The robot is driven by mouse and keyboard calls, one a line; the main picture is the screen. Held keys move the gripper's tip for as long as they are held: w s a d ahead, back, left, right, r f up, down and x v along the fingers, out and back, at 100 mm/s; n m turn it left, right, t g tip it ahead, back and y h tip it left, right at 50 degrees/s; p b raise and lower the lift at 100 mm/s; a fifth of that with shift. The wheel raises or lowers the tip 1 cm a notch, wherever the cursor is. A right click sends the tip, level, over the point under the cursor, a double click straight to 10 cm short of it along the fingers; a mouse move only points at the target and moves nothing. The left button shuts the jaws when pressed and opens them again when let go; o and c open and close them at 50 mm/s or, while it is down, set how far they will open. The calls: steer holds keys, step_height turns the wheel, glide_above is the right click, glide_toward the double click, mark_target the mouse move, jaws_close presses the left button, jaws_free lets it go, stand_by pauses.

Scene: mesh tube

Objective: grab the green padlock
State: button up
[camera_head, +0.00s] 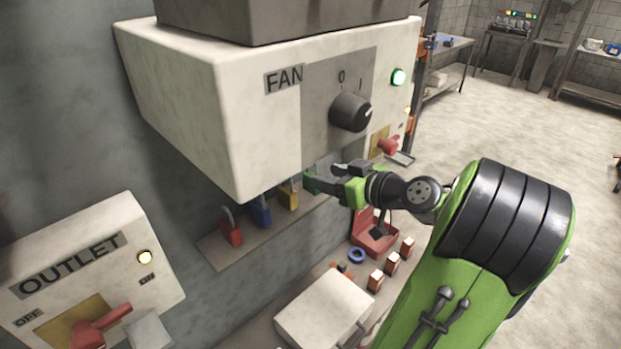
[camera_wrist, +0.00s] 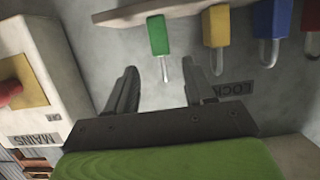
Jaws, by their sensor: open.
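The green padlock (camera_wrist: 158,36) shows in the wrist view, which appears upside down, so its thin shackle points down in the picture. The shackle lies between the two fingertips of my gripper (camera_wrist: 162,72), with a gap on each side. The body is just beyond the tips. In the head view the green padlock (camera_head: 309,182) is mostly hidden by my gripper (camera_head: 318,178) at the lower edge of the FAN box. My gripper is open and empty.
Yellow (camera_head: 289,196), blue (camera_head: 262,212) and red (camera_head: 231,228) padlocks stand in a row on the narrow wall shelf (camera_head: 215,252). The yellow one is close to my gripper. The FAN box (camera_head: 230,120) overhangs the shelf. A MAINS box (camera_wrist: 45,90) is at the wrist view's left.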

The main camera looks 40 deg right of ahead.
mark_target(311, 172)
steer(key=p+x, duration=0.1)
steer(key=x, duration=0.5)
steer(key=shift+w+a, duration=0.1)
steer(key=shift+s+a+r, duration=0.1)
steer(key=shift+s, duration=0.1)
steer(key=shift+c, duration=0.7)
jaws_close()
